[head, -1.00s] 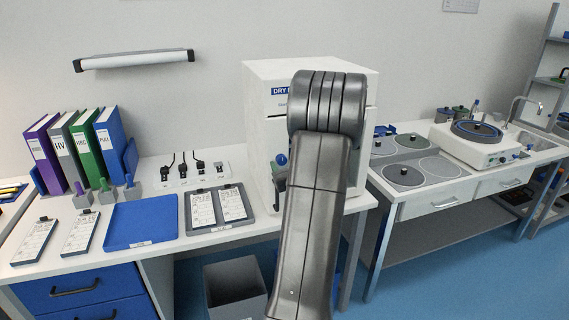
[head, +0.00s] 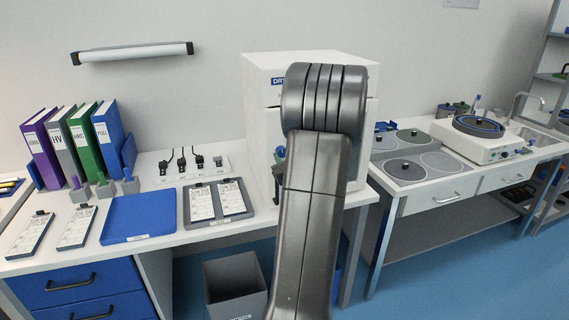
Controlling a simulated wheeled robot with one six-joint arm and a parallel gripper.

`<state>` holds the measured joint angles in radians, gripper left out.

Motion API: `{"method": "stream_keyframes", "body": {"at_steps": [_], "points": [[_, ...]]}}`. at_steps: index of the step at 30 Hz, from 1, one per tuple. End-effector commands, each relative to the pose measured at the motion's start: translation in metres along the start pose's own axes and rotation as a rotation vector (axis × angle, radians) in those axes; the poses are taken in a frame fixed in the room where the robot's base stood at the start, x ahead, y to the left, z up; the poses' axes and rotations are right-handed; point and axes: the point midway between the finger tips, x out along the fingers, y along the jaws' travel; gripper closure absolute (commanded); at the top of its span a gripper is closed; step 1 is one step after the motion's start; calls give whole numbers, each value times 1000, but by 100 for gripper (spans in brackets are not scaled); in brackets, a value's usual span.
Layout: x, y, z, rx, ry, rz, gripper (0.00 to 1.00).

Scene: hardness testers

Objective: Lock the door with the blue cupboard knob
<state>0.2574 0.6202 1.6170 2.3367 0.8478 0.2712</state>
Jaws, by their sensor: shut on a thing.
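The white drying cabinet (head: 310,63) stands on the bench behind my arm, its "DRY" label partly covered. The blue knob (head: 280,152) shows on its front, just left of my arm. My gripper (head: 278,169) is at the cabinet front by the knob, mostly hidden behind my own arm. It is shut on the blue knob, though the fingertips and the knob's exact turn are too small and covered to make out. The cabinet door looks flush with the front, but my arm hides most of it.
Left of the cabinet, the bench holds a grey tray (head: 248,212) with cards, a blue tray (head: 140,236), small black tools and binders (head: 88,140). A grey bin (head: 235,285) stands below. A polishing bench (head: 425,204) stands to the right.

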Motion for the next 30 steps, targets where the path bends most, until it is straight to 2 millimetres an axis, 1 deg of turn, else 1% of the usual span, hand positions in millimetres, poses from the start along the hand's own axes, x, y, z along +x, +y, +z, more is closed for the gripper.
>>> {"method": "stream_keyframes", "body": {"at_steps": [1, 5, 20, 30], "points": [[0, 2, -6, -36, -5, -1, 92], [0, 3, -8, -136, -6, -1, 92], [0, 4, -7, -564, -5, -3, 92], [0, 5, -7, -881, -5, -4, 92]]}}
